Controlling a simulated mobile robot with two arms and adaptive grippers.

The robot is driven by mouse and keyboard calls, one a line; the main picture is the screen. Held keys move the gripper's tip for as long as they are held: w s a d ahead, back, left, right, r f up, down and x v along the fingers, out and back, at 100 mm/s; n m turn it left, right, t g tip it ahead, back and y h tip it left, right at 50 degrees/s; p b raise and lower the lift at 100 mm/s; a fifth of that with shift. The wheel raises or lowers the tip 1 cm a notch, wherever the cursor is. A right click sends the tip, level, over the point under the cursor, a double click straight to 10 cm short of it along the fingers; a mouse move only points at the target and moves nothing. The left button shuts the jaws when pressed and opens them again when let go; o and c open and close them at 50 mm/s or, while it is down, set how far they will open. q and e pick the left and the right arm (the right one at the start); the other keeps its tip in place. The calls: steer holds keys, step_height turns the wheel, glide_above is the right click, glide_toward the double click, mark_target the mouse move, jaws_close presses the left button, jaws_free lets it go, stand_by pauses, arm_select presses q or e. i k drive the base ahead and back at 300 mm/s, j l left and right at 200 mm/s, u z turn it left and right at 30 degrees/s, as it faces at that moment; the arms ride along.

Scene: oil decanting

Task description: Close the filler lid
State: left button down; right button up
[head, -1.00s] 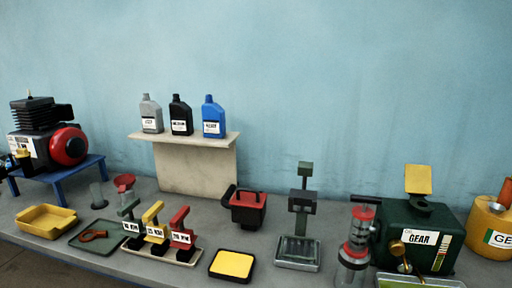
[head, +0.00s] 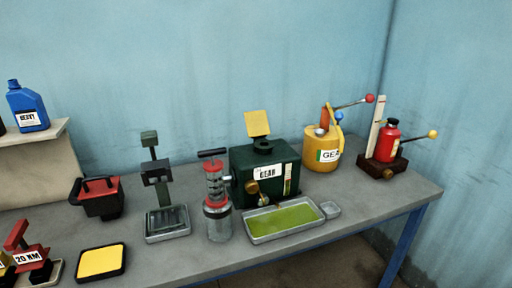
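The dark green tank (head: 262,174) with a "GEAR" label stands on the bench right of centre. Its yellow filler lid (head: 257,123) stands up, open, above the dark filler neck (head: 262,146) on top. A brass knob and a sight strip show on the tank's front. Neither of my grippers shows in the head view.
A hand pump (head: 217,205) stands just left of the tank, and a grey tray of green liquid (head: 284,220) lies in front. A yellow GEAR can (head: 321,150) and a red bottle on a stand (head: 386,144) are to the right. A scale (head: 167,223) stands left.

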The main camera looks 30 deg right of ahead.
mark_target(257, 125)
steer(key=i+j+z, duration=0.25)
steer(key=i+j, duration=0.2)
steer(key=i, duration=0.15)
steer(key=i+j+z, duration=0.3)
steer(key=i+j, duration=0.25)
